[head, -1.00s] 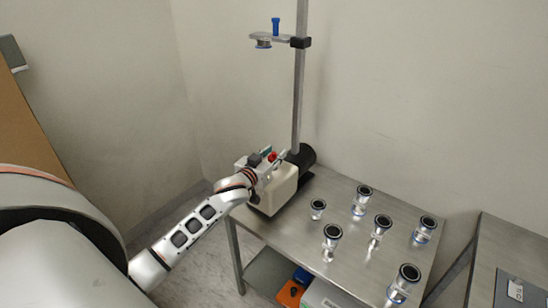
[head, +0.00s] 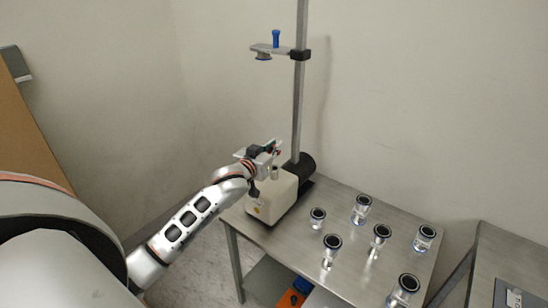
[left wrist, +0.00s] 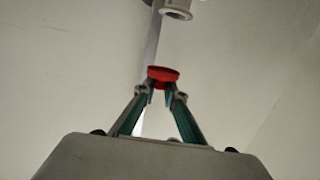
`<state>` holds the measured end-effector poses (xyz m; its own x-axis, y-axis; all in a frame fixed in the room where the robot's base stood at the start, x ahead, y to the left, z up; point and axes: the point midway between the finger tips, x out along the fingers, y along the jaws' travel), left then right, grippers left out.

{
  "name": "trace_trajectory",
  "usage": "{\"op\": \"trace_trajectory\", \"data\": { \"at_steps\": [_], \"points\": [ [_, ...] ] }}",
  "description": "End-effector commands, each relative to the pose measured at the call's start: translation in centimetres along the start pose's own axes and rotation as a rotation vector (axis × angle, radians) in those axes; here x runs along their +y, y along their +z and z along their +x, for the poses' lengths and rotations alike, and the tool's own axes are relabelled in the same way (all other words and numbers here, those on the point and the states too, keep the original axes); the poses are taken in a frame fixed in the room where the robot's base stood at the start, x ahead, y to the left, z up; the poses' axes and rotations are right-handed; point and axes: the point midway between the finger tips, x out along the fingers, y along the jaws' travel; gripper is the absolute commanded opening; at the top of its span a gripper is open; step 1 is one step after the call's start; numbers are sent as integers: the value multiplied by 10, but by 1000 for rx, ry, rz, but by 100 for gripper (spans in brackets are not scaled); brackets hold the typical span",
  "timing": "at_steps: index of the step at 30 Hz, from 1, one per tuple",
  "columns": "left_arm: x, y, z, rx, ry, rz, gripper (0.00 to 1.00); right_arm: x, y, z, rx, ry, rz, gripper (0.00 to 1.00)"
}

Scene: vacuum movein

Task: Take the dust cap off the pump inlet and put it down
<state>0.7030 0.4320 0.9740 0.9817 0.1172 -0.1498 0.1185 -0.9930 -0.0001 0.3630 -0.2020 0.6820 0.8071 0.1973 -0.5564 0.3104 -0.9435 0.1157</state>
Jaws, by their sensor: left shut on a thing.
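The red dust cap (left wrist: 162,74) is pinched between the fingertips of my left gripper (left wrist: 161,93) in the left wrist view. In the head view my left gripper (head: 274,149) is raised above the cream-coloured pump (head: 267,207), and only a little red shows at its tips. The pump inlet (head: 275,173) stands up from the pump's top, below the gripper and apart from the cap. The pump sits at the back left of the metal table. My right gripper is not in view.
Several metal flanged fittings (head: 361,209) stand across the metal table (head: 300,236). A vertical post (head: 299,90) rises behind the pump, with a bracket (head: 270,49) high above it. A second table (head: 505,255) is at the right.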

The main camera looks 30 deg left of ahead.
Motion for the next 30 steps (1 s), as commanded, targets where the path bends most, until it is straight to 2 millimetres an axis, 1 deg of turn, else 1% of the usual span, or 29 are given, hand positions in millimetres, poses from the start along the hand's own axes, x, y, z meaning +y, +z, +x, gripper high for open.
{"op": "trace_trajectory", "data": {
  "at_steps": [1,3,6,9,12,15,18,24,30],
  "points": [
    [0,-22,-3,8,1,0,2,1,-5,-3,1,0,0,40],
    [0,-41,-6,7,1,0,2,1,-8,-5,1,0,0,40],
    [0,-67,-10,6,1,1,2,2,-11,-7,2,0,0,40],
    [0,-89,-13,5,1,1,2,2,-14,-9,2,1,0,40],
    [0,-106,-16,4,1,0,2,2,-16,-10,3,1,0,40],
    [0,-118,-18,2,0,0,2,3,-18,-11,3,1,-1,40],
    [0,-126,-19,1,1,-1,2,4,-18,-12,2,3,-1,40],
    [0,-136,-20,0,0,0,2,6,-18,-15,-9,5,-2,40],
    [0,-142,-22,0,1,0,2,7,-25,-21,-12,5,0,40]
  ]
}}
